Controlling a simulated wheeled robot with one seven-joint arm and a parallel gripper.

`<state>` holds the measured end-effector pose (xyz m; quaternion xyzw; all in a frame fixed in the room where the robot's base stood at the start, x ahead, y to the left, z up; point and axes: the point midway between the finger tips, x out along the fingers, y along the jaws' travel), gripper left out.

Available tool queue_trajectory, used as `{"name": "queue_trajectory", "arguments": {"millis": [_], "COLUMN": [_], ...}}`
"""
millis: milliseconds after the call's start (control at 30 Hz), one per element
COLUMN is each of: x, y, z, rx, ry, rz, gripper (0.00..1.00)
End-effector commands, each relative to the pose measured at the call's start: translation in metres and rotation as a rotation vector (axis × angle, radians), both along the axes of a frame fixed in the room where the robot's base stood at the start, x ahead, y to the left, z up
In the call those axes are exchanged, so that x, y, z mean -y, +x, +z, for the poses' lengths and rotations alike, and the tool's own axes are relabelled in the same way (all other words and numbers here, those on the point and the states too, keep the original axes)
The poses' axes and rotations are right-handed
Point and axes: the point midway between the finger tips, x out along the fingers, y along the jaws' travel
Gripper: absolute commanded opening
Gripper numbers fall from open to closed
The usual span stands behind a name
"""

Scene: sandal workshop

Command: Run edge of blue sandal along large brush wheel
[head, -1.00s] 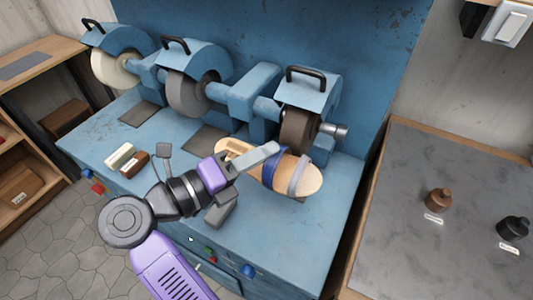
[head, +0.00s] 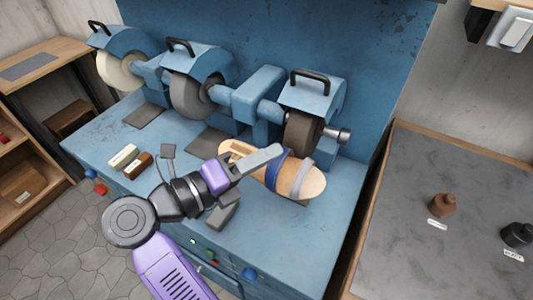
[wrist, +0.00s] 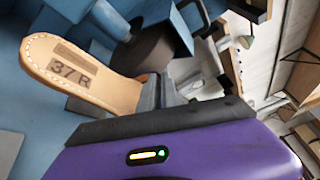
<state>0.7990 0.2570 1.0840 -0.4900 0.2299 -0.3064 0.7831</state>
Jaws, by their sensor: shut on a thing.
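The blue sandal (head: 312,185) has a tan sole, a blue strap and a grey strap. My gripper (head: 264,162) is shut on it, holding it above the bench front, just below and in front of the dark brown wheel (head: 303,131) at the right. The sole is tilted, with its toe to the right. Whether its edge touches the wheel I cannot tell. In the wrist view the sandal's heel (wrist: 70,68), stamped 37 R, extends left of the jaws, and the dark wheel (wrist: 150,48) is close behind it. The straps are hidden there.
A grey wheel (head: 190,90) and a cream wheel (head: 112,70) stand left on the same blue machine (head: 105,125). A white block (head: 122,157) and a brown block (head: 138,166) lie at the bench's left. A grey-topped table (head: 400,225) with bottles is at the right.

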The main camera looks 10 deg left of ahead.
Motion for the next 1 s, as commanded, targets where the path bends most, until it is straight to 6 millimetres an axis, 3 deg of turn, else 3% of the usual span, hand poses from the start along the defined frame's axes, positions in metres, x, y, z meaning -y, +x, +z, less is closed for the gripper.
{"name": "queue_trajectory", "arguments": {"millis": [1000], "x": [-0.014], "y": [0.005], "z": [0.001], "rx": [0.003], "ry": [0.001], "rz": [0.001], "gripper": [0.0]}}
